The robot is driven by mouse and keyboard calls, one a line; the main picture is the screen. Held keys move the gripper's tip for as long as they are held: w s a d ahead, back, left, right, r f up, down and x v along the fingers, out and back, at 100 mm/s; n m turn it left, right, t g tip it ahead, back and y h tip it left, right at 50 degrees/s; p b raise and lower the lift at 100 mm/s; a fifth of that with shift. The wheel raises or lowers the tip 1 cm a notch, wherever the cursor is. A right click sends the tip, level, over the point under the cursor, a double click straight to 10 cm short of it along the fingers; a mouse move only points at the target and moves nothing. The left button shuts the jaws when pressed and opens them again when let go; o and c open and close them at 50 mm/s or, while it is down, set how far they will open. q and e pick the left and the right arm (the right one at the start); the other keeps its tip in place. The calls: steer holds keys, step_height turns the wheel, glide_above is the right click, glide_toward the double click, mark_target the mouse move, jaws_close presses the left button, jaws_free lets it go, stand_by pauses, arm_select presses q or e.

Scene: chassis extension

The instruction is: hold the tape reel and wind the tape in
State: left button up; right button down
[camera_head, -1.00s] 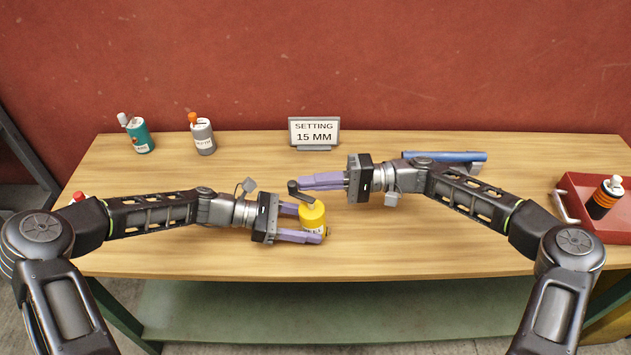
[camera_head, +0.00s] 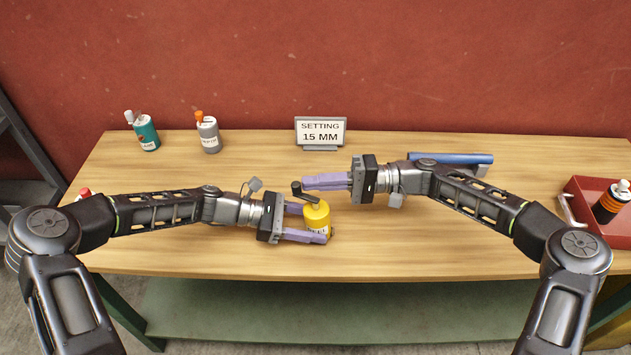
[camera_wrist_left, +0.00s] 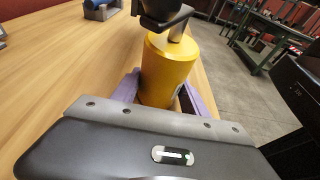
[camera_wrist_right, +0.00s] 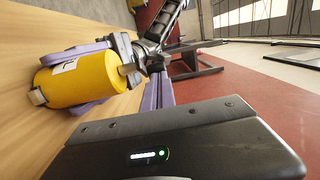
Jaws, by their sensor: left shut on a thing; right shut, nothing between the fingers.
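The yellow tape reel (camera_head: 316,216) stands upright near the middle of the table, with a dark crank (camera_head: 304,193) on its top. My left gripper (camera_head: 306,222) is shut on the reel's body from the left. The reel also shows between the purple fingers in the left wrist view (camera_wrist_left: 168,70) and on its side in the right wrist view (camera_wrist_right: 82,80). My right gripper (camera_head: 308,183) is shut and empty, its fingertips close beside the crank. I cannot tell whether they touch it. A small dark part shows low on the reel's right side.
A sign (camera_head: 320,132) reading "SETTING 15 MM" stands at the back. A teal bottle (camera_head: 146,133) and a grey bottle (camera_head: 209,134) stand back left. A blue tube (camera_head: 450,158) lies behind my right arm.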

steer(key=shift+d, duration=0.15)
stand_by(0.4)
steer(key=w+d, duration=0.1)
steer(key=d, duration=1)
steer(key=shift+d, duration=0.4)
